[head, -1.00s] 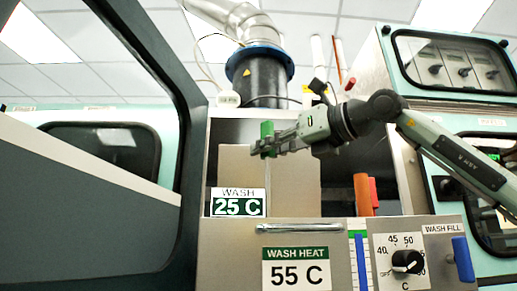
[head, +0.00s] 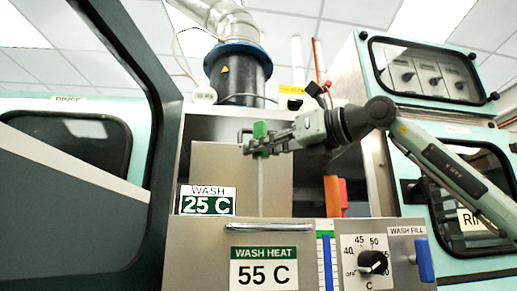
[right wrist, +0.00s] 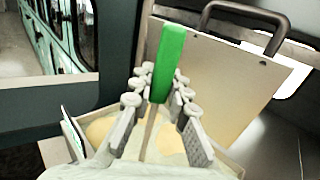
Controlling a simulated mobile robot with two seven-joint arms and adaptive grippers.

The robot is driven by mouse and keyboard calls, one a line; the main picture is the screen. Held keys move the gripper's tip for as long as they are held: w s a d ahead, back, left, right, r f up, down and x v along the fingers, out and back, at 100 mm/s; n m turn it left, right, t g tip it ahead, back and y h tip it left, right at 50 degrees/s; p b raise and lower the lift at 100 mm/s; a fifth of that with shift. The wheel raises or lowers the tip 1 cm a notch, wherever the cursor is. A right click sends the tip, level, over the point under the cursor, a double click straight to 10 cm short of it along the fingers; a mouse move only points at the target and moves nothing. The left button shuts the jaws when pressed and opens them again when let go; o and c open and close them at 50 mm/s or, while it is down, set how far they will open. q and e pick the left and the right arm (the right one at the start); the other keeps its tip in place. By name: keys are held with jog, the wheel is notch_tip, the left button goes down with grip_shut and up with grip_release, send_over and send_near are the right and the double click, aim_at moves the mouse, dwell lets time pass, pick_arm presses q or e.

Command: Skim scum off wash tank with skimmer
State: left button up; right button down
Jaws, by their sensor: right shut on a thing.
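The skimmer's green handle (head: 260,138) is held in my right gripper (head: 257,147), above the wash tank (head: 272,238). Its thin pale shaft (head: 261,188) hangs down behind the tank's front wall; its lower end is hidden. In the right wrist view the green handle (right wrist: 167,62) stands between the two fingers of my right gripper (right wrist: 160,88). Below the fingers, pale yellowish scum patches (right wrist: 172,140) lie on the liquid inside the tank. The skimmer's head cannot be made out. My left gripper is in neither view.
A beige lid panel (head: 225,165) stands upright behind the tank, with a dark handle (right wrist: 240,12). A "WASH 25 C" sign (head: 207,201) is at the front left. An orange block (head: 332,196) and a heat dial (head: 372,263) are at the right. A dark frame (head: 145,70) rises on the left.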

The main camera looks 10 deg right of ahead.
jog(key=shift+d, duration=0.1)
jog(key=p, duration=0.2)
send_near(282, 167)
jog(key=shift+s+a+r, duration=0.1)
jog(key=shift+s+a, duration=1.85)
jog(key=shift+a, duration=0.25)
jog(key=shift+w+r+p, duration=0.1)
jog(key=shift+w+p, duration=2.55)
jog(key=shift+w, duration=1.4)
jog(key=shift+w+p, duration=0.1)
jog(key=shift+p, duration=0.2)
